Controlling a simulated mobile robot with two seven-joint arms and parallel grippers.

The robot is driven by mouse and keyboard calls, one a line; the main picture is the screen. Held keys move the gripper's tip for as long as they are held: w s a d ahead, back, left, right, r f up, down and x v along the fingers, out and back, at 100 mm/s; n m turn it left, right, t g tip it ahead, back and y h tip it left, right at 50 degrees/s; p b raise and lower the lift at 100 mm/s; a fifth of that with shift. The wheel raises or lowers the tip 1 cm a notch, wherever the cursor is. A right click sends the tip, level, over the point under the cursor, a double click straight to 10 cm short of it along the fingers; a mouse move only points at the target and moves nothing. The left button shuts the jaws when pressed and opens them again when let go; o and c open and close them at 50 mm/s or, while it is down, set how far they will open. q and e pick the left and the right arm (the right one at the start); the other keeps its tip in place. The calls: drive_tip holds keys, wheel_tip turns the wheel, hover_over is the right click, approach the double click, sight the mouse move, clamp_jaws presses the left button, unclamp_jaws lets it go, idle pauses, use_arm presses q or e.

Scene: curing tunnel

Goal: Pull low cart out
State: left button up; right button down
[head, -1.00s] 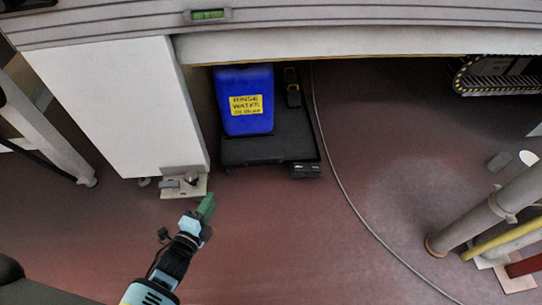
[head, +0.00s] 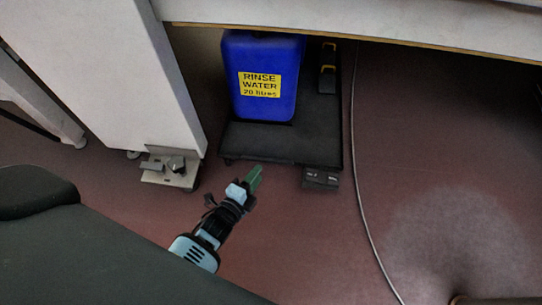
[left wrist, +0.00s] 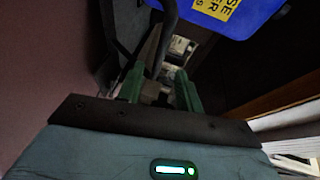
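The low cart (head: 257,143) is a flat black platform standing on the floor, partly under the overhanging bench. A blue container (head: 264,103) with a yellow "RINSE WATER" label stands on it; its lower part also shows in the left wrist view (left wrist: 232,22). My left gripper (head: 255,178), with green fingers, is just in front of the cart's near edge in the head view, apparently not touching it. In the left wrist view its fingers (left wrist: 160,88) stand apart, with no clear grip on anything. The cart's back is hidden under the bench. My right gripper is not in view.
A white cabinet leg (head: 120,75) with a metal foot plate (head: 169,172) stands left of the cart. A small dark block (head: 320,178) is at the cart's front right corner. A thin cable (head: 357,190) runs along the floor on the right. The bench edge (head: 400,38) overhangs.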

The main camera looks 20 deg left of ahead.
sight(268, 159)
use_arm(q)
drive_tip(key=shift+b+x, duration=1.85)
drive_tip(key=shift+x, duration=2)
drive_tip(key=c, duration=0.6)
clamp_jaws()
